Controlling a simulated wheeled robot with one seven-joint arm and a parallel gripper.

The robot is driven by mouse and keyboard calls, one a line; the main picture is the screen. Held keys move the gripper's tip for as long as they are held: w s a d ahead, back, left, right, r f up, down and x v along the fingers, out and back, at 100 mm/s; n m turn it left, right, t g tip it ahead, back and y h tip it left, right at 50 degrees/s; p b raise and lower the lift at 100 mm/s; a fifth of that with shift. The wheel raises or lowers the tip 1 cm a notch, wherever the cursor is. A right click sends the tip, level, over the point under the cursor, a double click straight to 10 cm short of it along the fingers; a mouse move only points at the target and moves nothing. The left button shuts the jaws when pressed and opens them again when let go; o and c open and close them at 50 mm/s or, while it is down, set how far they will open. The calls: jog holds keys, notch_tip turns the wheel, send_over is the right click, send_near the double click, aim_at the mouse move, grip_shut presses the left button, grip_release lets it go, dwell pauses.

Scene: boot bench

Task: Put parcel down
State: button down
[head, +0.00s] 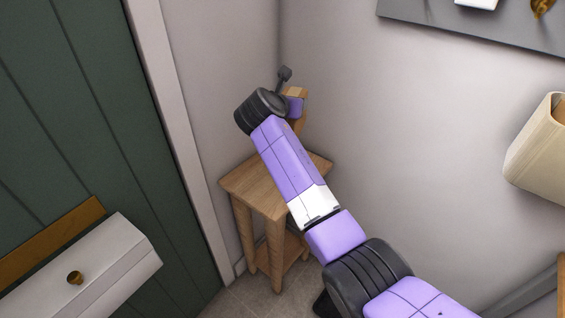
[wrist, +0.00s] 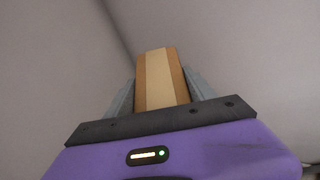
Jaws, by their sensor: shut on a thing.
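In the wrist view, my gripper (wrist: 160,90) is shut on the parcel (wrist: 163,75), a tan box with a paler band down its middle. The two grey fingers press on its left and right sides. In the head view, the parcel (head: 298,92) shows only in part behind my wrist, near the wall corner. My gripper itself is mostly hidden there by my arm. A small wooden side table (head: 250,190) stands in the corner below my arm. The visible part of its top is bare, and my forearm hides the rest.
A green panelled door (head: 90,130) is at the left, with a white box with a brass knob (head: 75,278) in front of it. A grey board (head: 480,25) hangs at upper right, above a cream lampshade-like object (head: 540,150). The side table has a lower shelf (head: 293,250).

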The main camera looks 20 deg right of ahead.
notch_tip(320, 180, down, 20)
jog(key=b, duration=0.3)
jog(key=shift+w+r+b, duration=0.15)
jog(key=shift+r+b, duration=0.05)
jog(key=shift+b, duration=0.15)
jog(key=shift+f, duration=0.1)
jog(key=shift+c, duration=1.6)
grip_release()
jog(key=shift+f, duration=0.1)
jog(key=p+v, duration=0.3)
jog(key=v, duration=0.9)
jog(key=shift+p, duration=0.35)
jog(key=shift+d, duration=0.1)
